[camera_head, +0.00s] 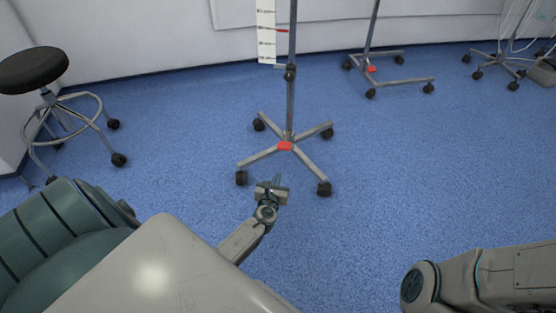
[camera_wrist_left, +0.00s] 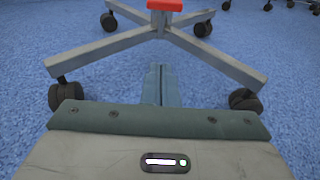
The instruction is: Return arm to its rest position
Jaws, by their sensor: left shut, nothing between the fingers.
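My left arm comes in from the lower left in the head view and reaches out over the blue floor. Its gripper (camera_head: 277,181) is shut and empty, in front of the wheeled base of an IV stand (camera_head: 285,146). In the left wrist view the two fingers of my left gripper (camera_wrist_left: 161,82) lie together, with nothing between them. The stand's base (camera_wrist_left: 105,48) shows just beyond them there; I cannot tell the exact gap. Part of my right arm shows at the lower right of the head view, but its gripper is out of view.
A stool with a dark seat (camera_head: 33,68) stands at the left. A second wheeled stand (camera_head: 398,87) is at the back, and another (camera_head: 497,66) at the far right. The blue floor (camera_head: 400,160) right of the near stand is free.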

